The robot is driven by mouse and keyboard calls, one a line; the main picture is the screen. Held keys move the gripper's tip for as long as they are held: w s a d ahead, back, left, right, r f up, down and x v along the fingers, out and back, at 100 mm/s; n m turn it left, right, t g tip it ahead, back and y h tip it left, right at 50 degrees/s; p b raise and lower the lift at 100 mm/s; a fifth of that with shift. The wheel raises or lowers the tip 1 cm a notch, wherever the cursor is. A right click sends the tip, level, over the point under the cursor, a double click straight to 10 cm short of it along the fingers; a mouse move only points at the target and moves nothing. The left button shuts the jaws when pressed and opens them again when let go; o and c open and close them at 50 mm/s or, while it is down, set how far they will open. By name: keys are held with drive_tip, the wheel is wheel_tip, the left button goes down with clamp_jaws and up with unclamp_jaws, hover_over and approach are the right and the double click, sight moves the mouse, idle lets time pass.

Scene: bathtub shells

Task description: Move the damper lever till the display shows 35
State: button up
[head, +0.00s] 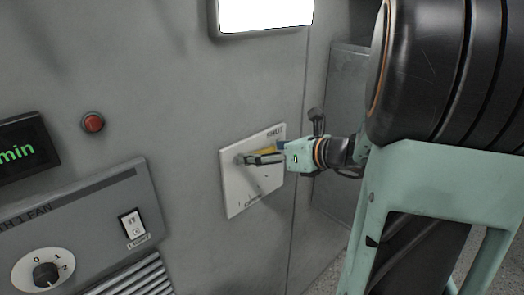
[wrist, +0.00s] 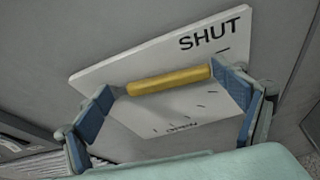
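The damper lever has a yellow handle (wrist: 170,80) and sits on a white plate (head: 236,193) marked SHUT at the top and OPEN at the bottom. In the head view the yellow handle (head: 267,150) is partly hidden by my gripper (head: 262,155) and lies near the SHUT end. In the wrist view my gripper (wrist: 165,86) is open, with its blue-padded fingers spread on either side of the handle's length. The right pad is very close to the handle's end; contact is unclear. A black display (head: 18,150) shows green "min"; any number is outside the view.
A red button (head: 93,122) is on the grey wall. Below it is a fan panel (head: 95,205) with a dial (head: 45,272) and a rocker switch (head: 133,225). A bright screen (head: 263,12) is above the plate. A grey recess (head: 345,110) lies to the right.

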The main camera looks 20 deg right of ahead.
drive_tip(key=c, duration=0.8)
drive_tip(key=shift+a+f+m+y+p, duration=0.15)
drive_tip(key=shift+f+m+y+p, duration=0.65)
drive_tip(key=shift+f+m+p, duration=0.4)
drive_tip(key=shift+g, duration=0.3)
drive_tip(key=o, duration=1.6)
drive_tip(key=shift+w+a+f, duration=0.1)
drive_tip(key=shift+w+f, duration=0.05)
drive_tip(key=shift+w, duration=0.05)
drive_tip(key=shift+s, duration=0.1)
